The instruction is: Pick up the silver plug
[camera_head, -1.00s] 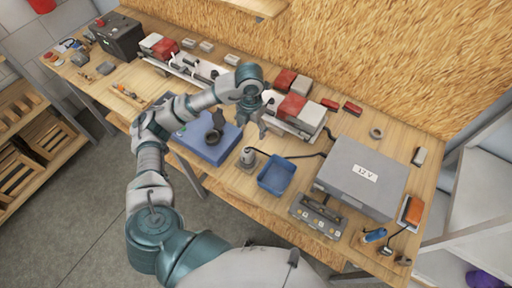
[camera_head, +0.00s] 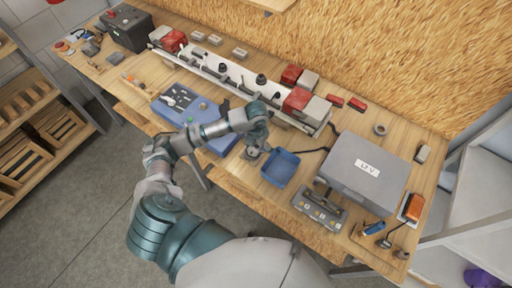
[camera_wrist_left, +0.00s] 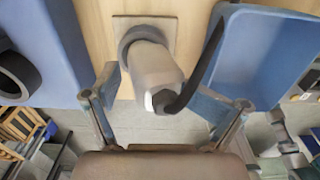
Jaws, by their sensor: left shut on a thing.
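The silver plug (camera_wrist_left: 155,72) is a grey-silver cylinder with a dark collar, on a small square plate on the wooden bench. A black cable bends from its near end towards the right. In the head view my left gripper (camera_head: 255,148) is down at the plug and largely hides it. In the left wrist view the plug lies between the two fingers of my left gripper (camera_wrist_left: 162,100), which is shut on it. The finger contact is not clearly visible. My right gripper is not in view.
A blue bin (camera_head: 280,168) stands close to the right of the plug, and a blue case (camera_head: 217,143) to its left. Further right are a grey 12 V box (camera_head: 366,170) and a switch panel (camera_head: 319,208). A long white rail (camera_head: 235,82) lies behind.

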